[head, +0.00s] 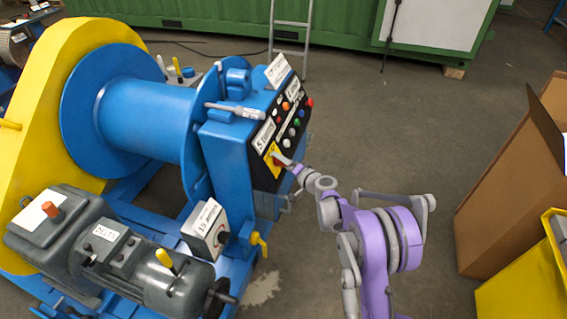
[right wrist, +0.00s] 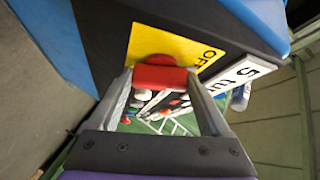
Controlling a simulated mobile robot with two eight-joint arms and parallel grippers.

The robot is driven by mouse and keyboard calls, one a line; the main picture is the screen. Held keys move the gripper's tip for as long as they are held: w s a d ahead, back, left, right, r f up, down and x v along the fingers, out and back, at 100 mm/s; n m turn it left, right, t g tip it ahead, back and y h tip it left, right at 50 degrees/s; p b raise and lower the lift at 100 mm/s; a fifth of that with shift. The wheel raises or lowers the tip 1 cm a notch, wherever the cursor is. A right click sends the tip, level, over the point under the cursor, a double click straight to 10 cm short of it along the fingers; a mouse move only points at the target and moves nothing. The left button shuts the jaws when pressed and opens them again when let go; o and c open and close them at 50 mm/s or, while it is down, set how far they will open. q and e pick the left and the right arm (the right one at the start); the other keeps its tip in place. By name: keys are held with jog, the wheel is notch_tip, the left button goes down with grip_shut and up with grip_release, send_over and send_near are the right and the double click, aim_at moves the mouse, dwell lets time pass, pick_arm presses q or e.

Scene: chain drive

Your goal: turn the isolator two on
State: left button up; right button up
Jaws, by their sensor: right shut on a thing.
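A red isolator handle (right wrist: 160,76) sits on a yellow plate (right wrist: 180,45) marked OFF, on the black control panel of the blue winch. The yellow plate also shows in the head view (head: 268,158). My right gripper (head: 284,161) reaches the panel from the right and is shut on the red handle, one finger on each side of it in the right wrist view (right wrist: 160,82). My left gripper is not in view.
Several coloured buttons (head: 293,122) lie above the handle on the same panel. A grey box with a black knob (head: 220,237) and a yellow lever (head: 260,243) sit below. A cardboard box (head: 505,195) stands at the right; the floor between is clear.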

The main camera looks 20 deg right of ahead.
jog(key=m+g+h+b, duration=0.1)
jog(key=m, duration=0.2)
jog(key=m+g+h+b, duration=0.1)
jog(key=m+g, duration=0.1)
jog(key=m, duration=0.1)
jog(key=shift+w+r, duration=0.1)
jog(key=shift+r, duration=0.05)
jog(key=shift+r+m+g+h+b, duration=0.1)
jog(key=shift+m+g+h+b, duration=0.35)
jog(key=shift+m+g, duration=0.45)
jog(key=shift+w+r+m+g, duration=0.1)
jog(key=shift+m+g, duration=0.6)
jog(key=shift+m, duration=0.5)
jog(key=shift+a, duration=0.1)
jog(key=o, duration=1.2)
